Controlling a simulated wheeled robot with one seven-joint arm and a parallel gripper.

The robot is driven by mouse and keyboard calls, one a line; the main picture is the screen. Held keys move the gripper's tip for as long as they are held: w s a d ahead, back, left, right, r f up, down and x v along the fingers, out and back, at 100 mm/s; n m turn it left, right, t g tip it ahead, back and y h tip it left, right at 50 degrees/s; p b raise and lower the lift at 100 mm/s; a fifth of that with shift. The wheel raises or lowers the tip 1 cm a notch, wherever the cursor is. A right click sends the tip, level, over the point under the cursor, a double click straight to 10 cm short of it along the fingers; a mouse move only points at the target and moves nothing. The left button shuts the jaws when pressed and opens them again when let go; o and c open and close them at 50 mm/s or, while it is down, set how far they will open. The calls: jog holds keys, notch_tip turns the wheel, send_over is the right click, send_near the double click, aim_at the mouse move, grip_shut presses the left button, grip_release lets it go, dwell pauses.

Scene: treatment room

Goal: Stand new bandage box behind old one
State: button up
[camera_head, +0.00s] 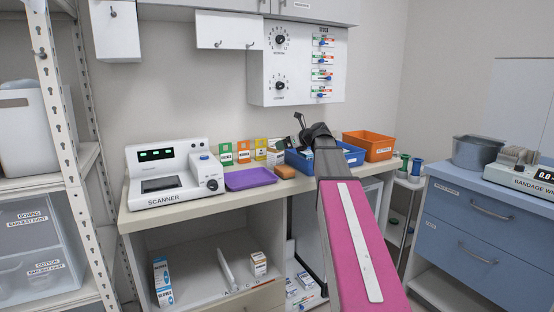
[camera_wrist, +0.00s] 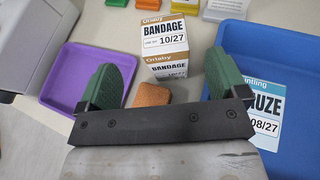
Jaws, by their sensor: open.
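My gripper (camera_wrist: 167,76) is open, its two green fingers wide apart with nothing between them at their bases. Beyond the fingers, in the wrist view, stands a white and brown carton marked BANDAGE (camera_wrist: 165,38), dated 10/27. A second BANDAGE label shows just below; I cannot tell whether it is another face or a second box. A small orange-striped box (camera_head: 258,264) sits on the shelf below.
A brown block (camera_wrist: 152,94) lies in front of the carton. A purple tray (camera_wrist: 70,92) is left, and a blue bin (camera_wrist: 235,38) holding a gauze box (camera_wrist: 262,115) is right. Coloured cards (camera_head: 243,152), a scanner (camera_head: 172,180) and an orange bin (camera_head: 368,145) share the counter.

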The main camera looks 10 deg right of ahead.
aim_at(275, 157)
jog(key=x, duration=0.7)
jog(key=shift+w+f, duration=0.25)
jog(key=shift+w, duration=0.15)
jog(key=c, duration=1.1)
